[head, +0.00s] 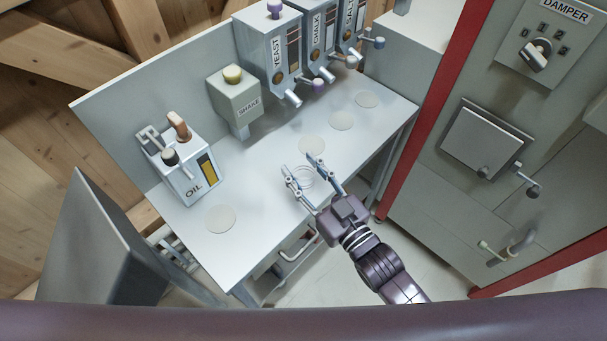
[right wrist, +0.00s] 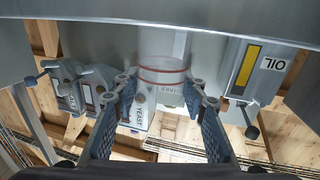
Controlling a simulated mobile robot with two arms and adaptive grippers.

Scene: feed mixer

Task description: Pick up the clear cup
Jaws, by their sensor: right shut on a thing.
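The clear cup (head: 304,178) is at the front edge area of the grey bench, between the fingers of my right gripper (head: 301,172). The fingers are shut on the cup from both sides. I cannot tell whether its base touches the bench top. My left gripper is not in view.
The grey bench (head: 265,165) has several pale round spots. An oil dispenser (head: 185,172), a SHAKE box (head: 235,97) and several labelled dispensers (head: 272,55) line its back. A cabinet with a red post (head: 432,105) stands at the right. The bench middle is clear.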

